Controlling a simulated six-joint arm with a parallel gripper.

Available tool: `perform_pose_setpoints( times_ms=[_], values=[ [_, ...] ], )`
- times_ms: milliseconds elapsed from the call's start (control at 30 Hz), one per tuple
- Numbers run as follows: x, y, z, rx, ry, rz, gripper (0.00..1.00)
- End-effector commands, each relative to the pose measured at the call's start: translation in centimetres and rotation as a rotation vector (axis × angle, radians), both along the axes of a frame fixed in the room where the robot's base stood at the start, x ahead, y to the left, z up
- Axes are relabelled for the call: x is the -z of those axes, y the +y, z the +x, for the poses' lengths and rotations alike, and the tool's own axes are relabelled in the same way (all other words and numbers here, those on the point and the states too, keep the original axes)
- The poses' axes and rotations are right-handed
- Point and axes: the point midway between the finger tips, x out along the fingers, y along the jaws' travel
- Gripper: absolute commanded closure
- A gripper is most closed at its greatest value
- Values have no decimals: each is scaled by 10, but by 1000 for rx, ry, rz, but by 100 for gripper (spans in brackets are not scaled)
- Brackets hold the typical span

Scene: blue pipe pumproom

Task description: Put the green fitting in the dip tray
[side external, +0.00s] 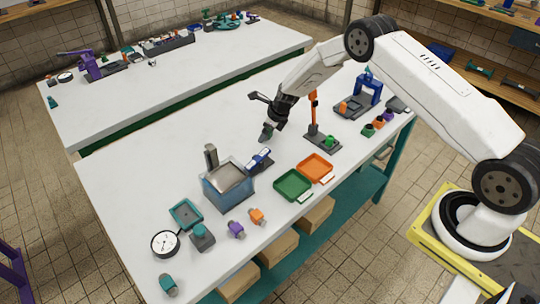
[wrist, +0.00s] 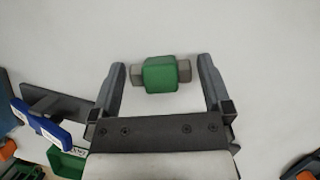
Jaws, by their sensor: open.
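The green fitting (wrist: 159,74), a green block with a grey stub at each end, lies on the white table in the wrist view. My gripper (wrist: 161,72) is open, with one finger on each side of the fitting and a gap at both ends. A green tray (side external: 292,185), an orange tray (side external: 315,168) and a small teal tray (side external: 186,214) are on the near side; I cannot tell which is the dip tray.
A blue tank (side external: 228,186) with an upright post stands between my gripper and the teal tray. An orange post stand (side external: 313,112) stands right of my gripper. A gauge (side external: 165,243), a purple fitting (side external: 236,229) and an orange fitting (side external: 257,216) lie near the front edge. The table's left part is clear.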

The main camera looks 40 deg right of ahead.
Motion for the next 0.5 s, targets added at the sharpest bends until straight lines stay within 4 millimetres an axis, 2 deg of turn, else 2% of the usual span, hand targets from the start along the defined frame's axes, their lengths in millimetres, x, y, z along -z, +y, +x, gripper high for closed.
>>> perform_pose_setpoints(
  times_ms=[67, 100, 400, 500],
  values=[
    [0, 0, 0, 0, 0, 0, 0],
    [0, 0, 0, 0, 0, 0, 3],
    [-1, 0, 0, 0, -1, 0, 97],
    [-1, 0, 0, 0, -1, 0, 97]
  ],
)
